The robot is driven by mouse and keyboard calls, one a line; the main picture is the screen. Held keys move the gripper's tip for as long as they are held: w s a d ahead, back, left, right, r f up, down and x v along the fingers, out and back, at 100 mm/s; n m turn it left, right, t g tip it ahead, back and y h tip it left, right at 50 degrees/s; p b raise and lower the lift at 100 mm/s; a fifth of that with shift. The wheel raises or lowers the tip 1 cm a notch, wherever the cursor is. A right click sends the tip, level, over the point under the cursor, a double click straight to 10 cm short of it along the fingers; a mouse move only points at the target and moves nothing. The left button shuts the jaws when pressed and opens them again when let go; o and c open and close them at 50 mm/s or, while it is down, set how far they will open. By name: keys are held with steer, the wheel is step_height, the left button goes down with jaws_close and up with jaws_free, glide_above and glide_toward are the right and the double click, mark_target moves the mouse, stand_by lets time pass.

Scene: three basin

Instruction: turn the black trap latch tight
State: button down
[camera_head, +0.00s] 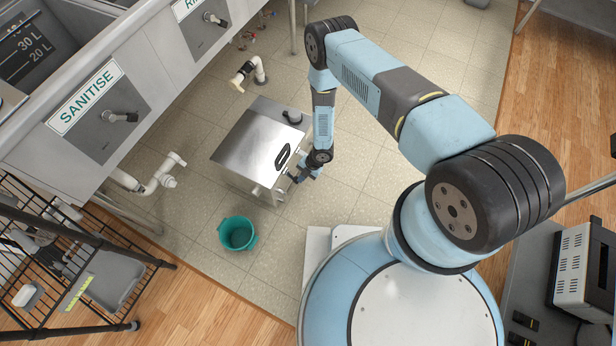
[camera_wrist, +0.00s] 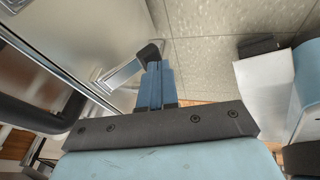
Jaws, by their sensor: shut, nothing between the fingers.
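The steel trap box (camera_head: 250,140) stands on the tiled floor, with a black oval handle (camera_head: 283,156) on its lid. In the wrist view, a short metal lever (camera_wrist: 121,76) with a black end (camera_wrist: 150,52) sticks out from the box's side; this looks like the black trap latch. My gripper (camera_head: 298,179) is low at the box's near right side. In the wrist view its blue fingers (camera_wrist: 153,72) are shut and empty, with their tips right at the black end. I cannot tell whether they touch it. In the head view the latch is too small to make out clearly.
A teal bucket (camera_head: 237,233) stands on the floor just in front of the box. White drain pipes (camera_head: 152,178) hang under the sink unit at the left. A wire rack (camera_head: 75,260) stands at the lower left. Tiled floor to the box's right is clear.

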steer(key=shift+w+a+f, duration=0.1)
steer(key=shift+a+f, duration=0.05)
steer(key=shift+a, duration=0.05)
